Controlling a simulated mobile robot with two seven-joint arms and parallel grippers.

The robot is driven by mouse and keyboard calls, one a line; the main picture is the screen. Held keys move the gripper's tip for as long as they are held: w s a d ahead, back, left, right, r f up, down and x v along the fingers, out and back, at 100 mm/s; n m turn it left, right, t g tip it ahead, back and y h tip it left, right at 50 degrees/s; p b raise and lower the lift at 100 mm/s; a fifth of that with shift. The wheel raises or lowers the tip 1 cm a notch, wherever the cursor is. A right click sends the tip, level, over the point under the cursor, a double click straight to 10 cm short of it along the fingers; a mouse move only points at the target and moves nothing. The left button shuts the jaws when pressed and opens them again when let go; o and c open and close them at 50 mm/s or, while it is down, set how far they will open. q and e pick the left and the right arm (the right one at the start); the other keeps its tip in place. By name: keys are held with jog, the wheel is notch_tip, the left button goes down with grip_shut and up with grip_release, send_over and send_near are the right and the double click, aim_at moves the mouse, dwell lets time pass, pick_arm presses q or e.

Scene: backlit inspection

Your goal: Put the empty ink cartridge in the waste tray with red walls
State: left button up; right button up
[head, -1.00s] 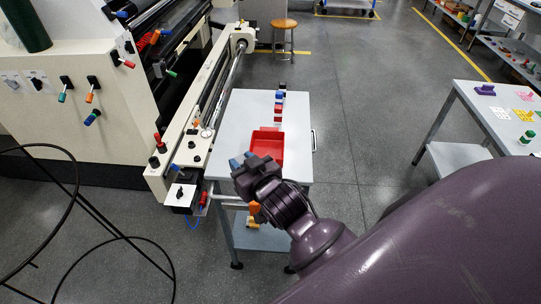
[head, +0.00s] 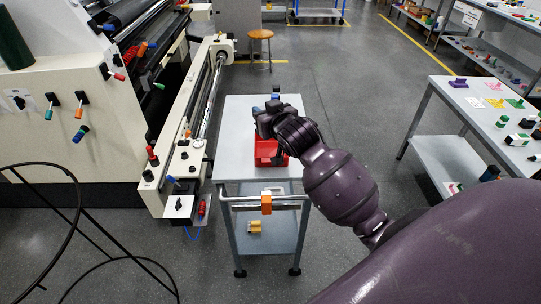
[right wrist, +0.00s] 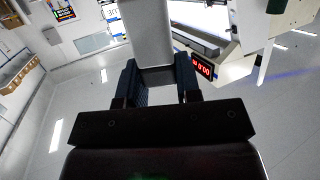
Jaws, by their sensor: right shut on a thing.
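The waste tray with red walls (head: 259,158) lies on the grey table in the head view. My right gripper (head: 264,112) is above its far side and hides part of it. In the right wrist view my right gripper (right wrist: 157,82) is shut on a pale grey block, the ink cartridge (right wrist: 147,30). The cartridge sticks out past the fingertips; in the head view I cannot make it out. My left gripper is not in view.
Small cartridges (head: 275,92) stand at the table's far end, mostly behind my gripper. Another table (head: 466,93) is at right.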

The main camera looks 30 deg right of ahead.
jog(key=w+d+r, duration=0.3)
jog(key=d+r, duration=0.1)
jog(key=shift+m+h, duration=0.4)
jog(key=shift+d+f+b, duration=0.15)
jog(key=shift+f+b, duration=0.45)
jog(key=shift+f, duration=4.4)
jog(key=shift+d+f+b, duration=0.1)
jog(key=shift+f+b, duration=0.5)
jog(key=shift+f, duration=4.4)
jog(key=o, duration=0.9)
